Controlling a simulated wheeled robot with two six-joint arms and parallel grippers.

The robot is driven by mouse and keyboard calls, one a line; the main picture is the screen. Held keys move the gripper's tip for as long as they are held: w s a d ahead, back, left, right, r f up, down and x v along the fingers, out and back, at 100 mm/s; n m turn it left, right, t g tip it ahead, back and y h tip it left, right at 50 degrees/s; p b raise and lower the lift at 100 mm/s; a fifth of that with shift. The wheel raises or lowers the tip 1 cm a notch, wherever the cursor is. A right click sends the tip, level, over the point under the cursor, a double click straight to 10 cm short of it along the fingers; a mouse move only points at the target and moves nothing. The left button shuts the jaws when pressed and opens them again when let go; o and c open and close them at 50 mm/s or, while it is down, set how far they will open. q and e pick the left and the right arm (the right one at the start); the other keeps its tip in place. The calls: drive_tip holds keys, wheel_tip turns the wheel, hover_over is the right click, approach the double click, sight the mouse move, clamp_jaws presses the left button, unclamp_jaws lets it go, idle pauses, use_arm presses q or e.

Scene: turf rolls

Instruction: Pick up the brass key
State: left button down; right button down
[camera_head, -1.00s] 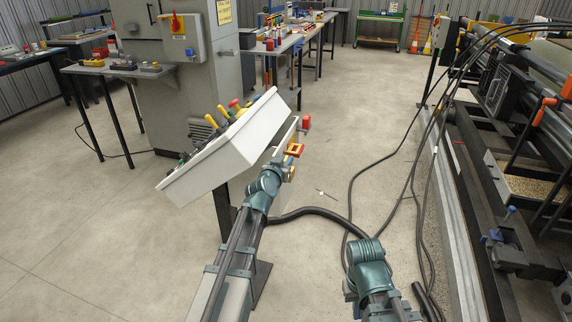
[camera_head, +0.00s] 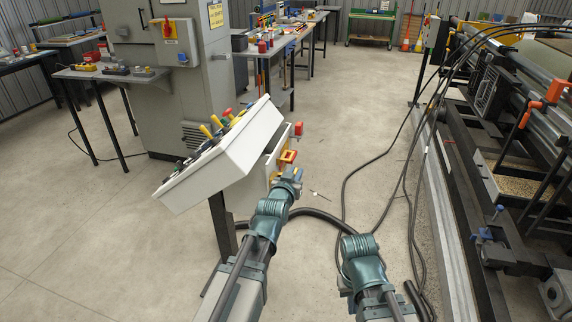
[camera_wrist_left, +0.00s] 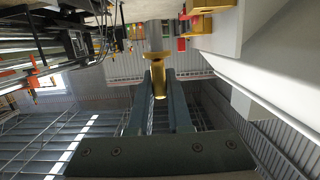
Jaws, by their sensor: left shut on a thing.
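The brass key (camera_wrist_left: 159,82), a small gold-coloured piece, lies between the fingertips of my left gripper in the left wrist view. The left gripper (camera_wrist_left: 158,92) is shut on it. A grey cylinder (camera_wrist_left: 153,36) sits just beyond the key; I cannot tell whether they touch. In the head view my left gripper (camera_head: 292,178) is at the right side of the white control console (camera_head: 222,158), just below an orange-yellow bracket (camera_head: 287,157). The key cannot be made out there. My right arm shows at lower right, but its fingers are hidden.
A red knob (camera_head: 298,128) sticks out on the console's right side. A thick black hose (camera_head: 318,213) and cables lie on the floor. A long machine (camera_head: 490,170) stands at right.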

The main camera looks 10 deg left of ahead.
use_arm(q)
drive_tip(key=shift+s+d+r, duration=0.15)
drive_tip(key=shift+s+d, duration=0.9)
drive_tip(key=shift+s, duration=0.05)
drive_tip(key=shift+s+d+r, duration=0.15)
drive_tip(key=shift+s+d, duration=0.85)
drive_tip(key=shift+s, duration=0.05)
